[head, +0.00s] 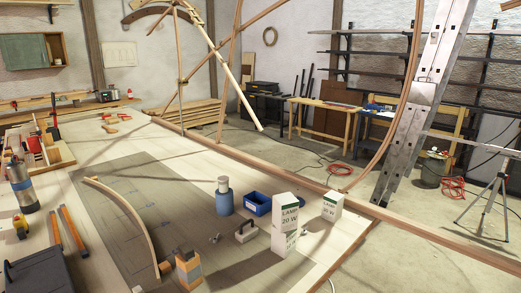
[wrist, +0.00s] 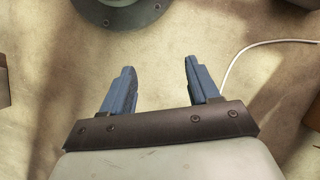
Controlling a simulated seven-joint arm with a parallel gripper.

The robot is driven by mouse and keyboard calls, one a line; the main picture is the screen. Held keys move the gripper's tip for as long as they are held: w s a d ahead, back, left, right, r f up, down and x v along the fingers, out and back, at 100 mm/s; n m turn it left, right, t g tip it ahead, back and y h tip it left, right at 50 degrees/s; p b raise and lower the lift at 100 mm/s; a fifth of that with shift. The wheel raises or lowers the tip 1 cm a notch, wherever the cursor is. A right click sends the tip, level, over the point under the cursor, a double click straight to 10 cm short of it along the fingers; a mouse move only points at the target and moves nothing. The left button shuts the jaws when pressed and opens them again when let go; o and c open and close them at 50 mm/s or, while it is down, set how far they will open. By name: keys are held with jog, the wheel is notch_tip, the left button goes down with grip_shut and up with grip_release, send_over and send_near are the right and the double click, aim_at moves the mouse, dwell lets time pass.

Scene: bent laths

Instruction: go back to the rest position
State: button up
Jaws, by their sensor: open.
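My gripper (wrist: 160,68) shows in the wrist view with its two blue fingers apart. Nothing is between them, and pale bench surface lies below. I do not make out my gripper in the head view. A bent lath (head: 134,217) lies curved on the dark mat (head: 175,215) on the bench, apart from any gripper. Its near end is close to a wooden block with orange parts (head: 188,268).
Lamp boxes (head: 286,217), a blue-grey bottle (head: 224,200), a blue bin (head: 257,203) and a handled block (head: 246,232) stand right of the lath. The wrist view shows a dark round bolted base (wrist: 122,10) and a white cable (wrist: 245,50).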

jog(key=s+a+f+n+g+h, duration=0.1)
jog(key=s+f+n+g, duration=0.1)
jog(key=s, duration=1.2)
jog(key=shift+s+a+f+n+h, duration=0.15)
jog(key=shift+s+f+n+h, duration=0.15)
jog(key=shift+f+n, duration=0.5)
jog(key=shift+r, duration=0.15)
